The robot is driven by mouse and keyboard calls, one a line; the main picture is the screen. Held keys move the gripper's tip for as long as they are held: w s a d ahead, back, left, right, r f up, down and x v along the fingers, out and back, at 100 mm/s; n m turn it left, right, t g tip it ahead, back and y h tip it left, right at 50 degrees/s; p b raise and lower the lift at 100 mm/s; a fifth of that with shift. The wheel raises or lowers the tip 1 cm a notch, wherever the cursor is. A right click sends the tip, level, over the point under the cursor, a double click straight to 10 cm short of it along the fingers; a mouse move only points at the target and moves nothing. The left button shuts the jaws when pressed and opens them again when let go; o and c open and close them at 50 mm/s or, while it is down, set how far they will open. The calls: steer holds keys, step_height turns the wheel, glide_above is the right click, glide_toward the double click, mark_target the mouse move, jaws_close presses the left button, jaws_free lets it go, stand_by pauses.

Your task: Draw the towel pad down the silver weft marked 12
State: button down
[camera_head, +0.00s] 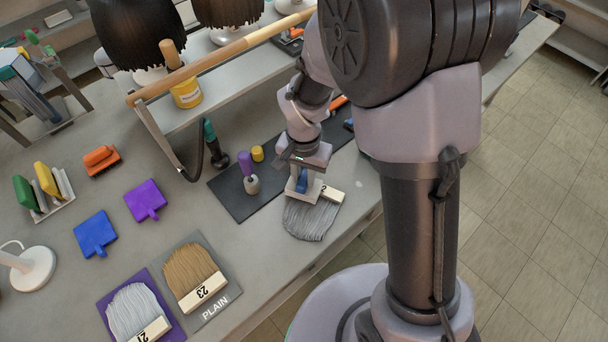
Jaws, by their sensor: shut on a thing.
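A silver weft (311,220) lies at the table's front edge, its hair fanned toward the front. Its pale label strip (332,194) is partly hidden by my gripper; only part of the number, seemingly a 2, shows. My gripper (302,183) points down over the weft's top end. It is shut on a blue piece (301,182) with a pale block below, which looks like the towel pad. The pad is at the top of the hair; whether it presses on it I cannot tell.
A dark mat (233,194) with a purple-topped bottle (248,172) lies left of my gripper. A wooden rail (220,55) crosses behind. Wefts marked 23 (193,275) and 21 (134,310) lie at front left. Blue (95,233) and purple (145,199) paddles lie left.

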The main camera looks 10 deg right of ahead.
stand_by(0.3)
steer(key=shift+s+f, duration=0.1)
steer(key=shift+f, duration=0.05)
steer(key=shift+s+a+r, duration=0.25)
steer(key=shift+s+a, duration=0.3)
steer(key=shift+s, duration=0.25)
step_height(320, 180, up, 5)
steer(key=p, duration=0.3)
steer(key=shift+w+r+p, duration=0.1)
steer(key=shift+r+p, duration=0.1)
steer(key=shift+p, duration=0.2)
steer(key=f+b, duration=0.1)
steer(key=f, duration=0.1)
steer(key=w+d+f+b, duration=0.1)
steer(key=f+b, duration=0.3)
steer(key=shift+w+d, duration=0.15)
steer(key=shift+w, duration=0.25)
steer(key=shift+s+r+p, duration=0.1)
steer(key=shift+r+p, duration=0.3)
